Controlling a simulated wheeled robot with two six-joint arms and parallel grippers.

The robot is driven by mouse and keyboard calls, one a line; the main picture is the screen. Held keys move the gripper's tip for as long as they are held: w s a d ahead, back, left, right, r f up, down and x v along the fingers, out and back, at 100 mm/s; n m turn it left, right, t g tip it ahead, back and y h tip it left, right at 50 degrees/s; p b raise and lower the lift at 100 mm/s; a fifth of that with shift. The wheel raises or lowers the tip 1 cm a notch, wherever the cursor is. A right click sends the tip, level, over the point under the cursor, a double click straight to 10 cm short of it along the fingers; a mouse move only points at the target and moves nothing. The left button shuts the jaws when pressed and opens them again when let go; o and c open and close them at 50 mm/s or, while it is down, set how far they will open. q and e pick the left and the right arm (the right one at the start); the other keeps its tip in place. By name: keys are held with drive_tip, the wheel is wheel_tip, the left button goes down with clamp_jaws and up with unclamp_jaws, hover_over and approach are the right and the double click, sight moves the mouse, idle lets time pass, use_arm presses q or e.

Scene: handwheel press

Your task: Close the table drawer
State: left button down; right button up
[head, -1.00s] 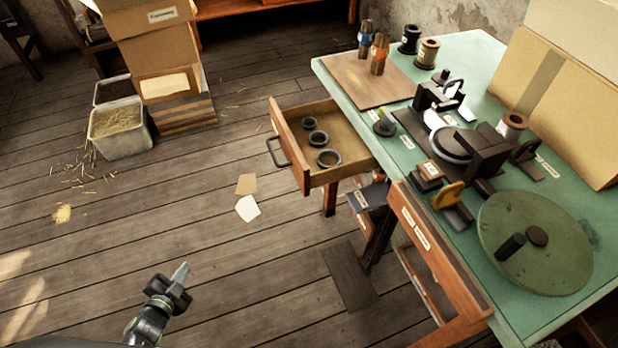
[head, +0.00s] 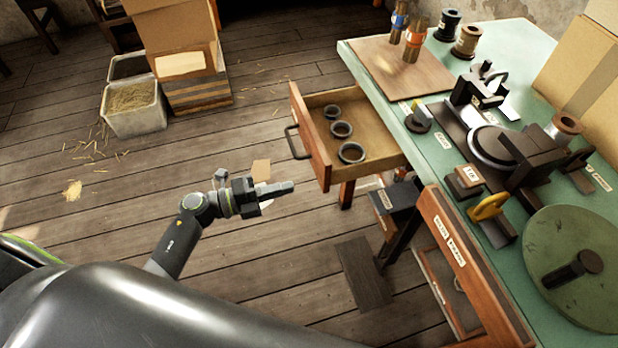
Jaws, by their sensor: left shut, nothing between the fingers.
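The table drawer (head: 312,140) is pulled out from the left side of the green-topped table (head: 440,165). Its wooden front has a dark bar handle (head: 295,142), and three dark rings (head: 341,129) lie inside it. My left gripper (head: 290,187) is shut and empty. In the picture it is just below and left of the drawer front, pointing right; it appears apart from the drawer. My right gripper is not in view.
On the table are a press (head: 500,145), a green handwheel (head: 575,265), a wooden board (head: 400,70) and spools (head: 467,40). A second drawer front (head: 450,240) is nearer me. Boxes and a straw-filled bin (head: 134,110) stand at the back left. Open floor lies left of the drawer.

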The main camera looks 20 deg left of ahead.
sight(322, 179)
use_arm(q)
drive_tip(key=p+x, duration=0.1)
drive_tip(key=x, duration=0.5)
drive_tip(key=shift+w+d, duration=0.2)
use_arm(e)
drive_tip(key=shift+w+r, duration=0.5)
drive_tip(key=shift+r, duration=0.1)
